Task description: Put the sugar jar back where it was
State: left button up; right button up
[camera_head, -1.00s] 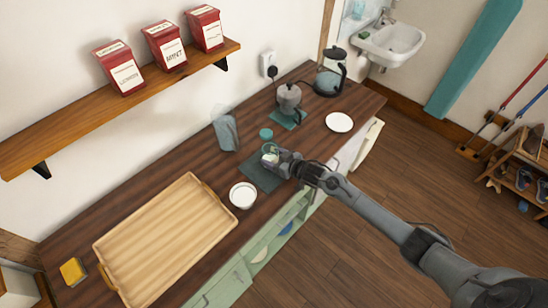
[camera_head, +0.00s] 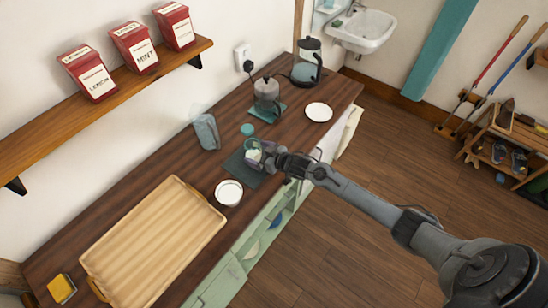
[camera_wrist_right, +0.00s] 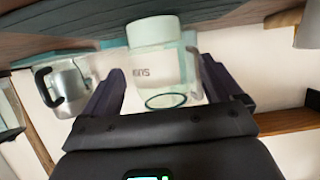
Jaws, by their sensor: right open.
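The sugar jar (camera_head: 254,154) is a small clear glass with white contents, at the dark slate mat (camera_head: 236,171) on the wooden counter. In the right wrist view the jar (camera_wrist_right: 160,62) shows upside down, with part of its lettering and its open rim visible. My right gripper (camera_head: 262,152) is at the jar. In the wrist view my right gripper (camera_wrist_right: 163,70) is open with its fingers on either side of the jar. A teal round lid (camera_head: 247,130) lies on the counter just behind the mat. My left gripper is out of view.
A white bowl (camera_head: 229,192) and a wooden tray (camera_head: 154,250) are left of the mat. A grey-blue bag-like container (camera_head: 207,132) stands behind. Red tins (camera_head: 135,48) stand on the shelf.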

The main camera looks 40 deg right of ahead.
jog(key=v, duration=1)
jog(key=s+a+g+h, duration=0.1)
jog(key=s+a+g, duration=0.4)
jog(key=s, duration=0.8)
jog(key=s+a+g+h, duration=0.1)
jog(key=s+a+g, duration=0.3)
jog(key=s+a, duration=0.5)
jog(key=s, duration=0.4)
jog(key=shift+r+g+h, duration=0.2)
jog(key=shift+g+h, duration=0.1)
jog(key=shift+g, duration=0.1)
notch_tip(320, 180, up, 7)
jog(key=p, duration=0.6)
jog(key=shift+f, duration=0.2)
